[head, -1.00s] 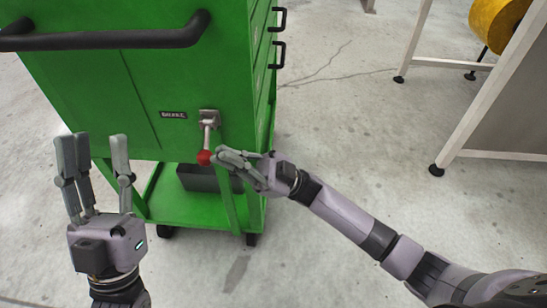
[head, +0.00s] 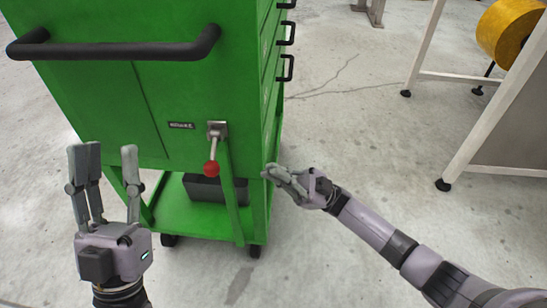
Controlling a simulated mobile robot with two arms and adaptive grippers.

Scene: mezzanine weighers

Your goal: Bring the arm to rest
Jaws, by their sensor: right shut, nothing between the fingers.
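My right gripper (head: 270,173) is shut and empty, just right of the green cart (head: 100,95) and apart from the lever. The lever (head: 212,150) is mounted on the cart's side, with a grey bracket, a short metal rod and a red ball knob (head: 211,169) hanging low. My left gripper (head: 106,152) points up at the left, its fingers spread apart with nothing between them, in front of the cart's lower left part.
A black push handle (head: 115,50) sticks out from the cart's upper side. A dark box (head: 204,189) lies on the cart's lower shelf. A white-legged table (head: 497,95) and a yellow roll (head: 497,35) stand at the right. The floor between is clear.

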